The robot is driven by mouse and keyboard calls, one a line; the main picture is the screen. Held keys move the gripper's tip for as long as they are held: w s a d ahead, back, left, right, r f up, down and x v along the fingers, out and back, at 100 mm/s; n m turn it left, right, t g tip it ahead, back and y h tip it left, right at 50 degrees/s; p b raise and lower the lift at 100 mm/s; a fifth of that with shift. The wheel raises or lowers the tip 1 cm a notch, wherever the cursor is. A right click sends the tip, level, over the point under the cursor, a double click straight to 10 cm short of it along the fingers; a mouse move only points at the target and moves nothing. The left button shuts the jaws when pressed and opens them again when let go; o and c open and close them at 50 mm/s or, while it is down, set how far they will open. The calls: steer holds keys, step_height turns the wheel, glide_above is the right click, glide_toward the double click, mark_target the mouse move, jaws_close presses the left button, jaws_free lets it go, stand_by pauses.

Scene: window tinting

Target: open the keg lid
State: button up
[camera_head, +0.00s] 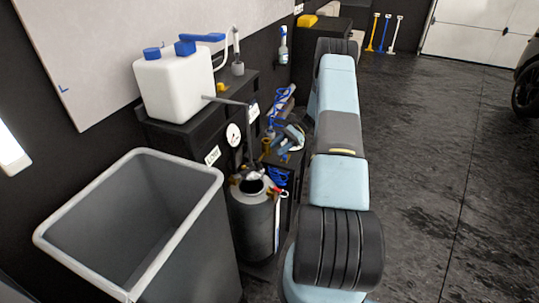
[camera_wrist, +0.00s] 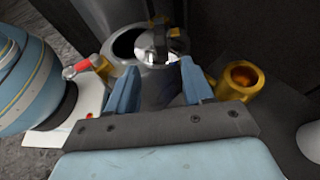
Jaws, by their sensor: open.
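The keg (camera_head: 253,222) is a dark grey metal cylinder standing between the bin and my arm in the head view. Its dark round mouth (camera_head: 252,186) shows open at the top. In the wrist view, the keg's mouth (camera_wrist: 126,44) is partly uncovered. A shiny metal piece with a dark handle, seemingly the lid (camera_wrist: 172,46), is at the mouth's right side. My gripper (camera_wrist: 160,76) has its two blue fingers apart, with nothing held between them. The fingertips appear just in front of the lid; I cannot tell whether they touch it.
A brass fitting (camera_wrist: 241,77) is right of the fingers, and a red-handled valve (camera_wrist: 76,68) is to the left. A large grey bin (camera_head: 188,235) stands beside the keg. A white jug (camera_head: 175,85) sits on the black cabinet behind. The floor (camera_head: 440,180) at right is clear.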

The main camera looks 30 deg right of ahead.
steer(key=shift+v, duration=2.25)
